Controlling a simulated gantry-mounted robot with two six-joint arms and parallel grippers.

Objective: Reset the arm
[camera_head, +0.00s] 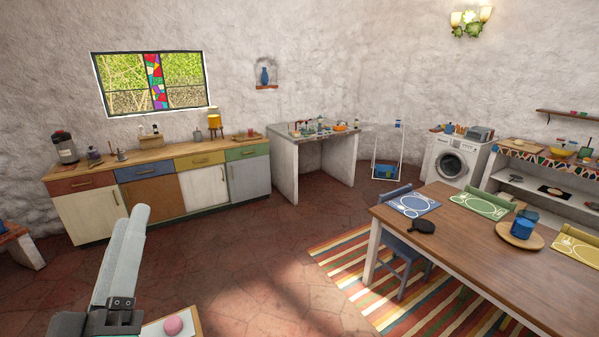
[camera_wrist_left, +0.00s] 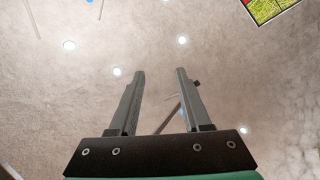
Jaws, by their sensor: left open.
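My left gripper (camera_head: 137,216) shows at the lower left in the head view, its pale fingers pointing upward. It is in front of the long counter with coloured drawers and over the tiled floor. In the left wrist view the two grey fingers of this gripper (camera_wrist_left: 160,74) stand apart with nothing between them, so it is open and empty. Behind them is a pale ceiling or wall with several small lights. My right gripper is in neither view.
A pink ball (camera_head: 173,325) lies on a pale surface beside my left gripper's base. The long counter (camera_head: 160,165) stands along the back wall. A wooden table (camera_head: 480,250) with mats is at right.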

